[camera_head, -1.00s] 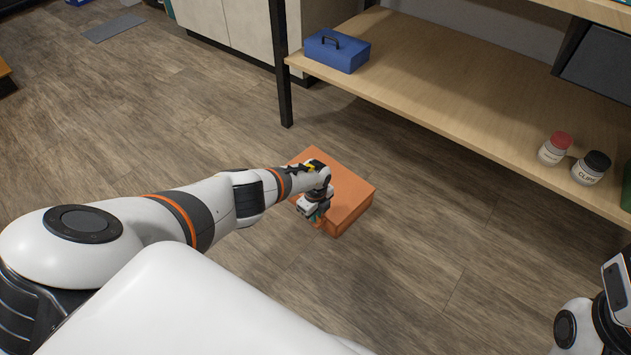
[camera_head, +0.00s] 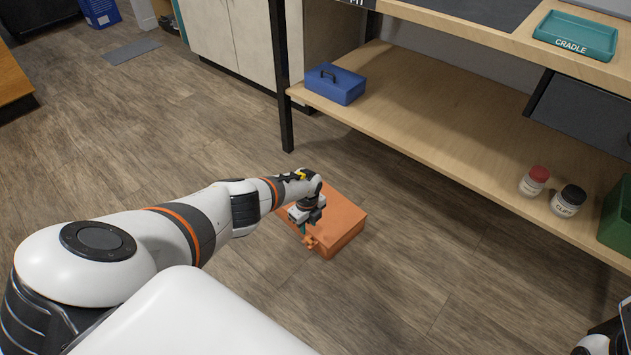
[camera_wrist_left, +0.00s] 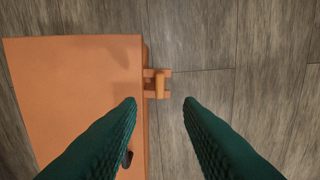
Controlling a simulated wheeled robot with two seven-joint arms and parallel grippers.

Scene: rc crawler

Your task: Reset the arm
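My left gripper (camera_head: 306,234) reaches down at the near left side of an orange box (camera_head: 342,222) on the floor. In the left wrist view, its two green fingers (camera_wrist_left: 160,101) are spread apart with nothing between the tips. The orange box (camera_wrist_left: 75,75) lies at the left of that view, partly behind the left finger. A small orange latch (camera_wrist_left: 157,84) on its edge shows just beyond the gap between the fingertips. Part of my right arm (camera_head: 598,345) shows at the lower right; its gripper is out of view.
A wooden shelf unit (camera_head: 420,105) stands behind, with a blue toolbox (camera_head: 335,84), a red-lidded jar (camera_head: 534,181) and a dark-lidded jar (camera_head: 567,201) on its lower board. A teal tray labelled CRADLE (camera_head: 575,37) sits on top. The floor around the box is clear.

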